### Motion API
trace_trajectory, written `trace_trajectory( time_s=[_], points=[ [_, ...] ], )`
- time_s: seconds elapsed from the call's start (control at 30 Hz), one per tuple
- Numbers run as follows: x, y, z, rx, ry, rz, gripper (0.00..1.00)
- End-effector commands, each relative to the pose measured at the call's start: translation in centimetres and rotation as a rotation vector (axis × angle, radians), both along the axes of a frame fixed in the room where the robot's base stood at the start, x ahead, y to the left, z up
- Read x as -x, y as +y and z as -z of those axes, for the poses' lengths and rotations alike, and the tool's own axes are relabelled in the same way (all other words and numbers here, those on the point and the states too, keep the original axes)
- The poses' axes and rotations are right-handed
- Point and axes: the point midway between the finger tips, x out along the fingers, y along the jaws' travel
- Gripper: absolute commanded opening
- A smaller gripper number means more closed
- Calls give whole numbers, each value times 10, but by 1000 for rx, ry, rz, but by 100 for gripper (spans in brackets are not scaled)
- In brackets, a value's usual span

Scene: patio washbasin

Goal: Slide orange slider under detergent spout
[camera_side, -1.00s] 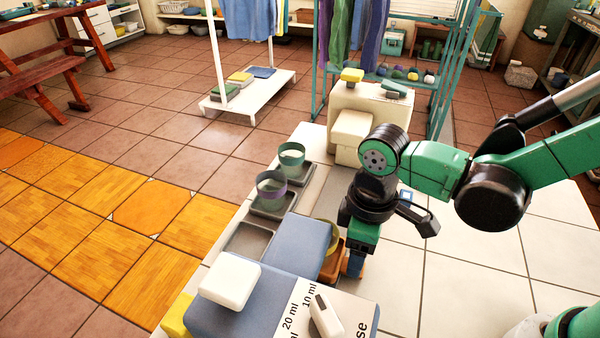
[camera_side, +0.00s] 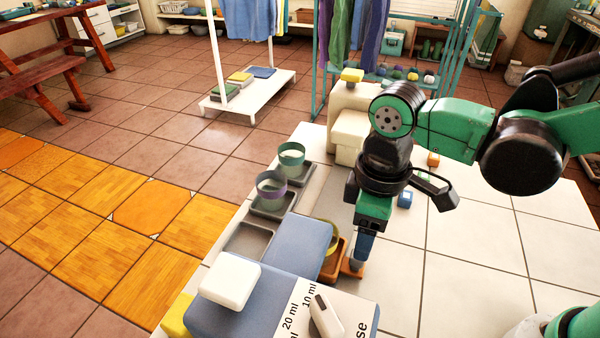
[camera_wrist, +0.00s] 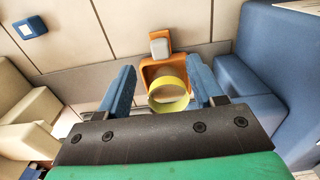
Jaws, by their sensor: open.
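The orange slider (camera_wrist: 178,70) is a small tray with a grey-topped orange tab (camera_wrist: 160,46) at its outer end. A yellow-green cup (camera_wrist: 169,95) sits in it. In the side view the slider (camera_side: 333,268) shows beside the blue dispenser (camera_side: 298,243), partly hidden by it. The dispenser also fills the right of the wrist view (camera_wrist: 275,50). I cannot make out the detergent spout. My gripper (camera_wrist: 160,78) is open, with its blue fingers either side of the slider in the wrist view. In the side view my gripper (camera_side: 356,264) is low beside the slider's outer end; contact is unclear.
Grey trays hold a teal cup (camera_side: 291,158) and a purple-rimmed cup (camera_side: 271,188); a nearer grey tray (camera_side: 249,238) is empty. A cream dispenser (camera_side: 350,130) stands behind. A blue block (camera_side: 405,199) and an orange block (camera_side: 433,159) lie on clear white tiles.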

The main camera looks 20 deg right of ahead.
Motion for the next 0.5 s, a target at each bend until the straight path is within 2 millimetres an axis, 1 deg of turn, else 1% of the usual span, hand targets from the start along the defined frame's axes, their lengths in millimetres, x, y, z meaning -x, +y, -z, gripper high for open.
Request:
trace_trajectory(
  time_s=[0.3,0.5],
  points=[
    [-1,0,35,-1,-1,0,61],
    [0,0,50,-1,-1,0,61]
  ],
)
